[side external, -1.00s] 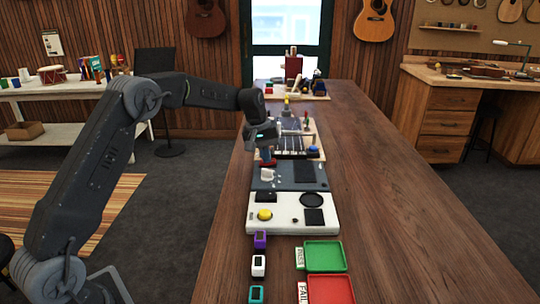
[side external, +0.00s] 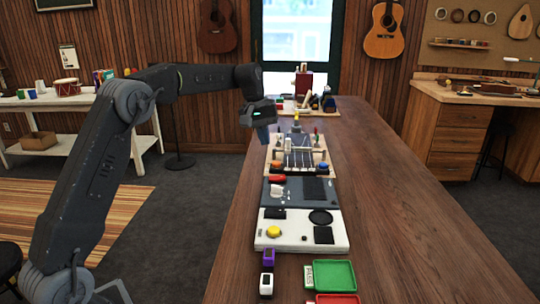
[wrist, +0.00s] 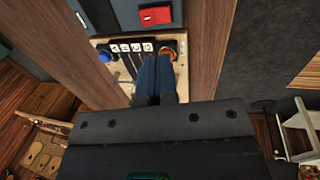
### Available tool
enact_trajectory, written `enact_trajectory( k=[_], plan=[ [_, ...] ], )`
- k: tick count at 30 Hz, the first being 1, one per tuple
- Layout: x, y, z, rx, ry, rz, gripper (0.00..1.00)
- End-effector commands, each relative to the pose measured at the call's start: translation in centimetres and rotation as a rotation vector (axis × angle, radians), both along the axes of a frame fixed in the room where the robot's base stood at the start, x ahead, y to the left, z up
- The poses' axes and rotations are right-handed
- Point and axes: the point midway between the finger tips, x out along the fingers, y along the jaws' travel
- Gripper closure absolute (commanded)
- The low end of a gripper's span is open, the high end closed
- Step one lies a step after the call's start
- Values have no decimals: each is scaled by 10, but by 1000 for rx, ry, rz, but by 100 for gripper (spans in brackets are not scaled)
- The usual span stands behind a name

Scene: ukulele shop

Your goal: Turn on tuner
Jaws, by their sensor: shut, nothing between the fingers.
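My gripper (side external: 263,136) is shut and empty, its blue fingers pointing down beside the left edge of a wooden board (side external: 323,166) with strings. In the wrist view the fingertips (wrist: 155,60) appear just beside an orange button (wrist: 168,48), which also shows in the side view (side external: 276,165). I cannot tell whether they touch it. A blue button (wrist: 104,56) is at the board's other side. A red switch (side external: 277,178) sits on the grey panel (side external: 275,207) in front; it also shows in the wrist view (wrist: 155,15). Small purple (side external: 268,256) and white (side external: 266,284) tuner-like devices lie near the front.
A white panel (side external: 336,239) with a yellow button (side external: 273,232) lies in front of the grey panel. Green (side external: 330,275) and red (side external: 337,298) trays sit at the front. Tools and blocks stand at the back. The table's right side (side external: 400,220) is clear.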

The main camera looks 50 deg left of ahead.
Motion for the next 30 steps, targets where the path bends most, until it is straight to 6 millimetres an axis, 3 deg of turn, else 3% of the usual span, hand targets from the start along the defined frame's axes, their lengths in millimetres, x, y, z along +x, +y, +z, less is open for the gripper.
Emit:
enact_trajectory(
  k=[3,8,30],
  plan=[
    [-3,4,16,1,-1,1,100],
    [-5,6,25,0,0,1,100],
    [7,-2,30,-46,-49,2,100]
  ],
)
